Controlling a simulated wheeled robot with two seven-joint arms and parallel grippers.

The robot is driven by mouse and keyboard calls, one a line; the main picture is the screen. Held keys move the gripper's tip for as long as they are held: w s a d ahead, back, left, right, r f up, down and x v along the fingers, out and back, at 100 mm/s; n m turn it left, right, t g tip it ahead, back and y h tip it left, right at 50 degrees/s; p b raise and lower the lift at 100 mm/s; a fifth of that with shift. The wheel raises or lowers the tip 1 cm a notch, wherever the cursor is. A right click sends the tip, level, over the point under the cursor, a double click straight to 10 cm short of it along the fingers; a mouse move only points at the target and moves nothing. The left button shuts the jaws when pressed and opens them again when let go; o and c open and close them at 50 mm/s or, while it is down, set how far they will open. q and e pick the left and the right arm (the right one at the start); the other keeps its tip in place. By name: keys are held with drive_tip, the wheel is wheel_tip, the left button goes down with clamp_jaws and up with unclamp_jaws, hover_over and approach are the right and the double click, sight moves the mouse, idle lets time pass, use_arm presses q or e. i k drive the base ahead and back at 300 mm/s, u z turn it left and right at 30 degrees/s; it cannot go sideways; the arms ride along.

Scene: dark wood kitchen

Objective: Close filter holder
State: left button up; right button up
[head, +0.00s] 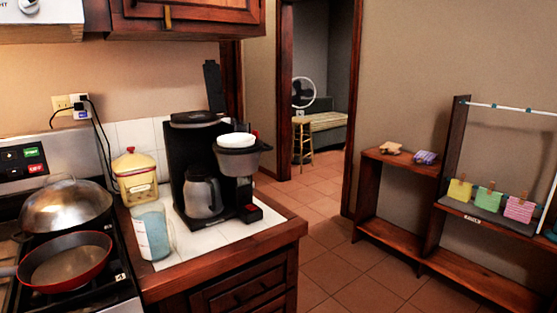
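A black coffee maker (179,155) stands on the white tiled counter in the head view. Its filter holder (238,161) sticks out to the right of the body, swung open, with a white round filter (237,140) at its top. A dark upright flap (214,87) rises behind the machine's top and looks like a raised lid. A carafe (203,195) with a dark handle sits at the machine's front, below and left of the filter holder. Neither of my grippers is in view.
A yellow canister (136,182) and a blue and white container (153,232) stand left of the machine. The stove holds a red pan (66,262) and a domed lid (66,206). The counter's right edge (290,227) is close. Open floor (330,275) lies to the right, before a wooden shelf (390,240).

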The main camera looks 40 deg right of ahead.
sight(242, 162)
drive_tip(key=z, duration=1.2)
drive_tip(key=i, duration=0.4)
drive_tip(key=u, duration=0.45)
drive_tip(key=k, duration=0.25)
drive_tip(key=z, duration=1.1)
drive_tip(key=i, duration=0.95)
drive_tip(key=u, duration=0.1)
